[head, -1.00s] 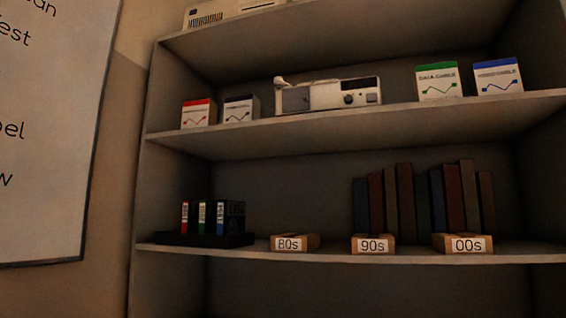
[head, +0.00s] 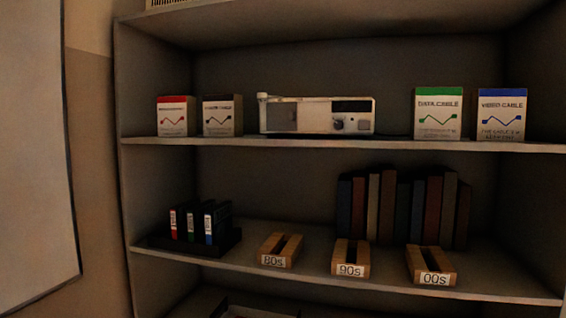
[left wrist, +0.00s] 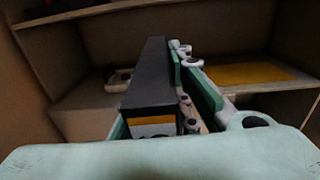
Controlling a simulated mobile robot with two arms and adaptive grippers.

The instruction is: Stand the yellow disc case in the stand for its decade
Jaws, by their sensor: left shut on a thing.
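The yellow disc case (left wrist: 150,85) shows in the left wrist view as a dark, upright case with a yellow band and a pale label on its near edge; its writing is unreadable. My left gripper (left wrist: 165,105) is shut on it, with a green finger beside it. In the head view, three wooden slotted stands are on the lower shelf: 80s (head: 277,250), 90s (head: 350,259) and 00s (head: 431,266). Their slots look empty. Neither gripper is in the head view.
A black rack (head: 160,244) left of the stands holds red-, green- and blue-labelled cases. Several books (head: 400,208) stand behind the stands. The shelf above holds boxes and a white device (head: 318,115). A flat yellow thing (left wrist: 245,73) lies at right in the left wrist view.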

